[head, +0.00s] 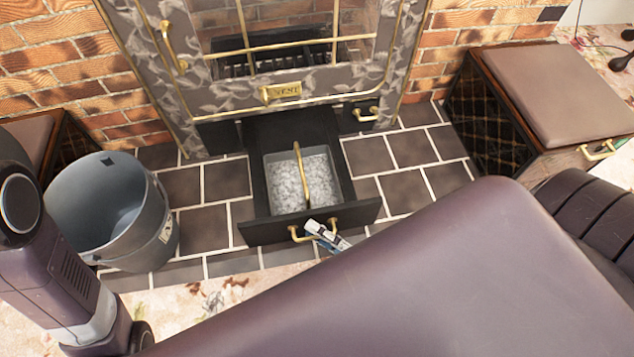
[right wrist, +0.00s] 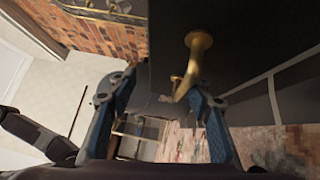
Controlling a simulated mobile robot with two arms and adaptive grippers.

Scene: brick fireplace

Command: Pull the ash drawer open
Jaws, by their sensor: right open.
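The ash drawer (head: 358,213) stands out from under the fireplace, open, with its dark front panel over the tiled hearth. Inside it sits a grey pan of ash (head: 318,180) with a tall brass handle. The drawer's brass front handle (head: 295,236) also shows in the right wrist view (right wrist: 199,41). My right gripper (head: 318,230) is at this handle, seen partly behind my arm. In the right wrist view its two blue-sided fingers (right wrist: 165,88) are apart, with part of the handle between them; contact is unclear. My left arm shows at left, but its gripper is out of view.
A grey metal bucket (head: 100,215) stands on the hearth left of the drawer. A padded box seat (head: 560,95) stands at right. Bare tiles (head: 400,185) lie right of the drawer.

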